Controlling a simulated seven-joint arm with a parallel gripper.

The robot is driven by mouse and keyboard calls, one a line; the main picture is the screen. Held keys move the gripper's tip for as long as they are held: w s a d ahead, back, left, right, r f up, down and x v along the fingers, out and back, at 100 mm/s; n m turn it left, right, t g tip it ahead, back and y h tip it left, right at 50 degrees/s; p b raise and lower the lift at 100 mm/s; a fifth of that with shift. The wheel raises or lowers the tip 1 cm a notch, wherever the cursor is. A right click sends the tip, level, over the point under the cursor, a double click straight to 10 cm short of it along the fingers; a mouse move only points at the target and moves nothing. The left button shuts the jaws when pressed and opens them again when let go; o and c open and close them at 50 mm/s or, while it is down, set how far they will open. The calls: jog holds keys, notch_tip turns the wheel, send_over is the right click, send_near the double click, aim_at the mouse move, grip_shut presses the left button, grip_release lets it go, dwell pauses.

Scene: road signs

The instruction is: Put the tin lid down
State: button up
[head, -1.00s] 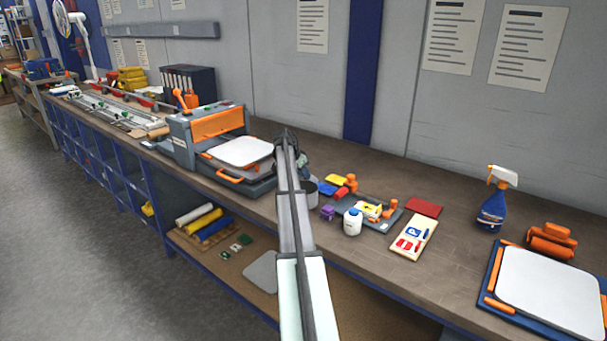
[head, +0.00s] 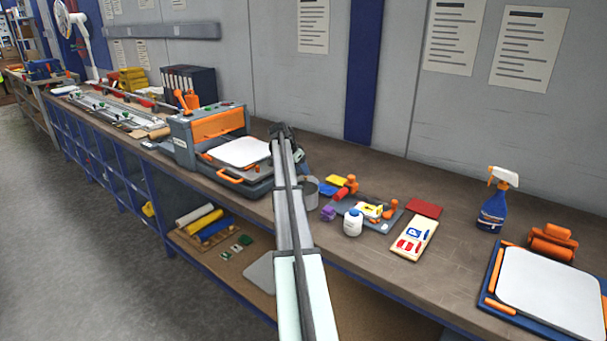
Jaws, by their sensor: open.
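A grey open-looking tin (head: 310,190) stands upright on the bench, partly hidden by my arm, just right of it. I cannot make out a tin lid as a separate thing; it may be hidden behind my arm. My gripper (head: 302,161) is mostly hidden behind my own forearm, over the bench behind the tin. It is open, and I see nothing held in it.
A grey press (head: 208,128) with a white plate (head: 238,152) stands left of my arm. Right of the tin are a white bottle (head: 353,223), a tool tray (head: 388,218), a sign card (head: 414,238) and a spray bottle (head: 494,203). Bare bench lies between the card and spray bottle.

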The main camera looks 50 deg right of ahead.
jog(key=v, duration=0.8)
jog(key=shift+a+r, duration=0.1)
jog(key=shift+a, duration=0.15)
